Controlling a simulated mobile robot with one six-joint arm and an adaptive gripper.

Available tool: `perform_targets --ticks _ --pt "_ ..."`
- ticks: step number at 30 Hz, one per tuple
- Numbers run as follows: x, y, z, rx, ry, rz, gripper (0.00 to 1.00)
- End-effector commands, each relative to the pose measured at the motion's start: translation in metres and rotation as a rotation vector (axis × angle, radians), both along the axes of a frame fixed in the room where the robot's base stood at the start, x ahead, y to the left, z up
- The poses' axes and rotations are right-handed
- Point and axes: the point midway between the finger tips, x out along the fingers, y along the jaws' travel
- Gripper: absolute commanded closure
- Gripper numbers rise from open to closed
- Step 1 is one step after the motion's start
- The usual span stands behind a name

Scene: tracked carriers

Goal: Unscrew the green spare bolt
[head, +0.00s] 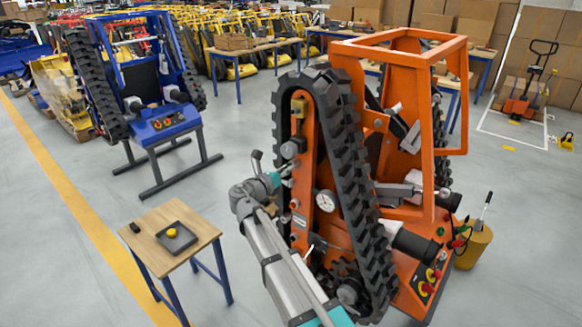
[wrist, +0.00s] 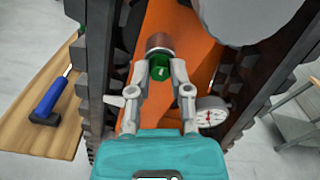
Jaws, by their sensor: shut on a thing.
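The green bolt (wrist: 159,62) shows between my fingertips in the wrist view, at the end of a brown cylindrical part on the orange carrier's side panel (wrist: 190,70). My gripper (wrist: 160,74) is shut on it, one finger on each side. In the head view my gripper (head: 283,176) reaches the orange side panel (head: 303,220), inside the loop of the black track (head: 345,150). The bolt itself cannot be made out there. How far it is threaded in is hidden.
A round dial gauge (head: 325,201) sits close to my gripper, also in the wrist view (wrist: 210,112). A small wooden table (head: 150,225) with a black tray stands left. A blue carrier (head: 165,122) stands behind it. Open floor lies between.

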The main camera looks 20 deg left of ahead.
Motion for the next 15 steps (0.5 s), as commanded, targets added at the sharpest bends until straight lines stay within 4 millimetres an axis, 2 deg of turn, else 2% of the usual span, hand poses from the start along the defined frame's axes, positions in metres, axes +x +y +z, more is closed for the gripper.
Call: perform_targets --ticks 8,15 --pt "0.0008 0.0003 0.0005 -0.024 0.008 0.001 1.0" --pt "0.0009 0.0002 0.0005 -0.139 0.056 0.001 1.0"
